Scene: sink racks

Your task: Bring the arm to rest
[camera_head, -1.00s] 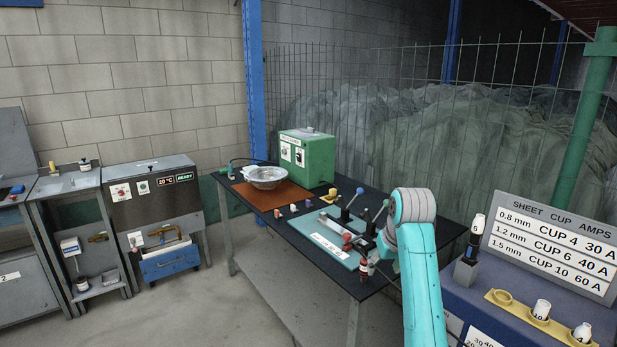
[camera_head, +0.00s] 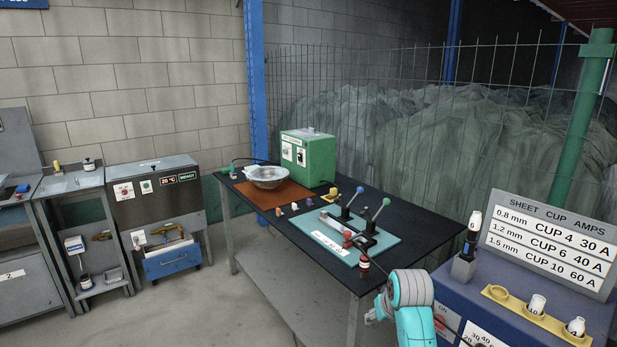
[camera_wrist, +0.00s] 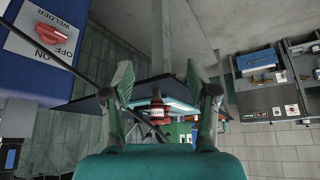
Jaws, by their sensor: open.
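My gripper (camera_wrist: 160,95) shows in the wrist view with its two fingers spread wide apart and nothing held between them. In the head view my teal arm with its grey joint is low at the bottom right, in front of the table's near corner; the fingers are hardly visible there. The wrist view is turned upside down, with the dark table edge and a small red-and-white bottle (camera_wrist: 157,108) seen beyond the fingers. In the head view this bottle (camera_head: 364,265) stands near the front edge of the black table (camera_head: 420,232).
The black table holds a teal mat (camera_head: 383,245) with clamps, a metal bowl (camera_head: 267,176) and a green box (camera_head: 308,158). A blue cabinet (camera_head: 455,292) with cups and an amps sign (camera_head: 550,245) stands close right of my arm. Open floor lies at the left front.

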